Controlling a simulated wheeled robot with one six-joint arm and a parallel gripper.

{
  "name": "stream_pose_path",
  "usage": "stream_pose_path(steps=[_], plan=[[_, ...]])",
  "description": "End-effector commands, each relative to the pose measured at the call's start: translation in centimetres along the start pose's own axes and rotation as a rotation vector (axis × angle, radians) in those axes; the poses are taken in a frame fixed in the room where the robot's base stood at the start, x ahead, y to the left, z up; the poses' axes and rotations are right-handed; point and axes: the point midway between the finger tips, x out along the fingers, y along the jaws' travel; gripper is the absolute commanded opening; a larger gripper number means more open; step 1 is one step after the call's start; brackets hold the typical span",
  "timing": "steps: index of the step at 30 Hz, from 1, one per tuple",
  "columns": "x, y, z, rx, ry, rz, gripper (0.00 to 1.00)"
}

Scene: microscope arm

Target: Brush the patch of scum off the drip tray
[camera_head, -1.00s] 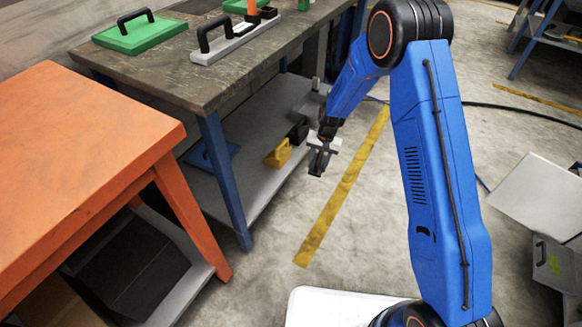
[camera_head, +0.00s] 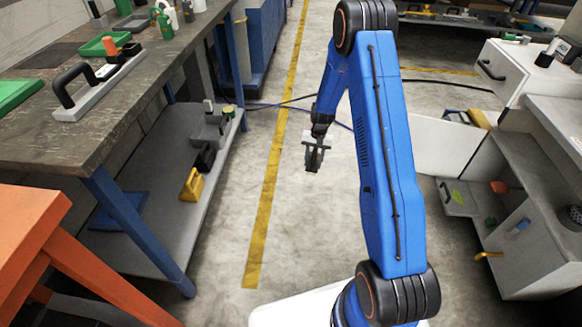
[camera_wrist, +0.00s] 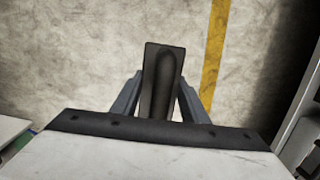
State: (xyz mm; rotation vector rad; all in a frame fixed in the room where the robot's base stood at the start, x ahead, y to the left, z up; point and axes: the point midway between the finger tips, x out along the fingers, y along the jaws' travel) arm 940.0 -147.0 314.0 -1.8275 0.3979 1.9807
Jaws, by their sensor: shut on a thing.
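My gripper (camera_head: 314,153) hangs over the floor in the middle of the head view, pointing down. In the wrist view its two grey fingers (camera_wrist: 158,100) are shut on a dark grey, handle-like piece (camera_wrist: 164,70). I cannot see bristles, so I cannot tell whether it is the brush. At the right of the head view, a grey tray-like part (camera_head: 457,204) juts from a low cabinet.
A dark-topped workbench (camera_head: 75,120) with a lower shelf (camera_head: 160,205) stands at left. An orange table (camera_head: 30,215) is at the near left. The grey cabinet (camera_head: 540,240) with a white drawer (camera_head: 500,70) is at right. The floor between is clear, with a yellow line (camera_head: 272,180).

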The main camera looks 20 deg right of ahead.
Motion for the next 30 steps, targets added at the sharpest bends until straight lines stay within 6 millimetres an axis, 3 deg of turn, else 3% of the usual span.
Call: stream_pose_path(steps=[1, 15, 24, 30], plan=[[-0.1, 1.8, -1.1, 0.056, 0.004, -0.004, 0.23], [-1.3, 17.9, -9.7, 0.715, 0.043, -0.051, 0.23], [-2.0, 29.2, -13.4, 1.183, 0.064, -0.089, 0.23], [-2.4, 37.1, -14.9, 1.491, 0.076, -0.116, 0.23]])
